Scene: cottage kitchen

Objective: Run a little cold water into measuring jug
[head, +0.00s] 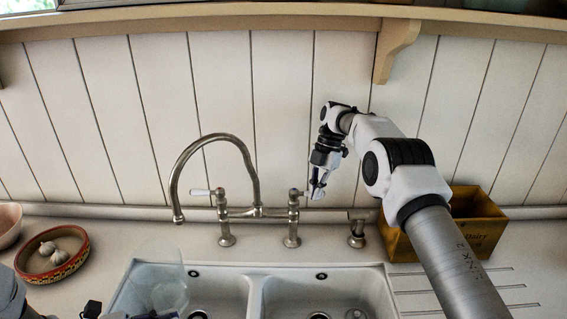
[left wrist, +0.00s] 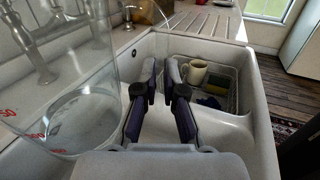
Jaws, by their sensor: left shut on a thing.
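The clear measuring jug (head: 165,280) is over the left sink bowl, below and a little left of the tap's spout (head: 178,216). In the left wrist view the jug (left wrist: 85,75) fills the left side, with red marks low on its wall; I cannot tell whether it holds water. My left gripper (left wrist: 160,75) is shut on the jug beside its wall; the clear handle is hard to make out. My right gripper (head: 318,191) is at the tap's right lever (head: 296,194), its fingertips at the lever's white end. Whether they touch it is unclear. No stream shows at the spout.
The left lever (head: 200,192) points left. A soap pump (head: 357,228) and a yellow wooden box (head: 470,215) stand to the right. A red bowl of garlic (head: 52,254) is on the left counter.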

